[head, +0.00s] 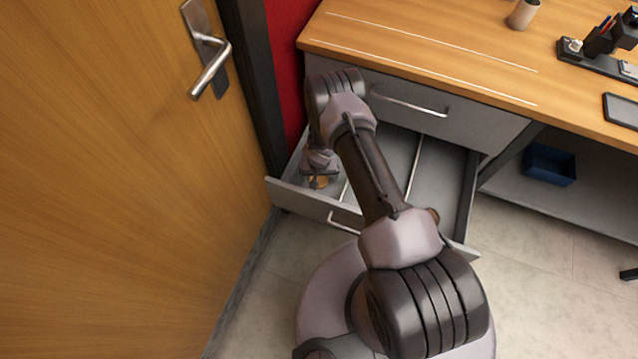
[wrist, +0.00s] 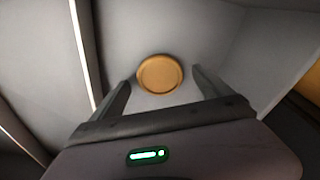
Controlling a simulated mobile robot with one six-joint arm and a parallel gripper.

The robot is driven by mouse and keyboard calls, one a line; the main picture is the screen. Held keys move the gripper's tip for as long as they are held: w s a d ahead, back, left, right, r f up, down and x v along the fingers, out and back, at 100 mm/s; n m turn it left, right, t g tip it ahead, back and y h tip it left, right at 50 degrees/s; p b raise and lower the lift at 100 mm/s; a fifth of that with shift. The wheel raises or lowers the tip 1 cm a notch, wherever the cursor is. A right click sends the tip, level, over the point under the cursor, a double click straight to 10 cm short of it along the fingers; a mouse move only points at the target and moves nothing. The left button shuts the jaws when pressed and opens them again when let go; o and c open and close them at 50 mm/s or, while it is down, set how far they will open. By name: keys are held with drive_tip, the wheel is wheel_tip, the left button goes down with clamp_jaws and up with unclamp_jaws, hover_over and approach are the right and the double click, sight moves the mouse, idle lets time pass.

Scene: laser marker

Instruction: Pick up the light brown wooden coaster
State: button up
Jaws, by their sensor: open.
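The light brown wooden coaster (wrist: 160,74) is a round disc lying on the grey floor of an open drawer. In the wrist view it sits between and just beyond my two fingertips. My gripper (wrist: 160,84) is open, with one finger on each side of the coaster, and holds nothing. In the head view my gripper (head: 317,180) reaches down into the left compartment of the drawer, and a bit of the coaster (head: 321,182) shows by it. I cannot tell whether the fingers touch the drawer floor.
The open drawer (head: 302,199) has thin dividers and low walls close around my gripper. A closed drawer (head: 440,108) and the wooden desk top (head: 430,40) are above. A wooden door (head: 110,180) stands at left. A blue bin (head: 549,165) sits on the lower shelf at right.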

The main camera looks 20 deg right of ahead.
drive_tip(key=shift+f, duration=0.55)
drive_tip(key=shift+r, duration=0.2)
drive_tip(key=shift+w, duration=0.1)
drive_tip(key=c, duration=1.4)
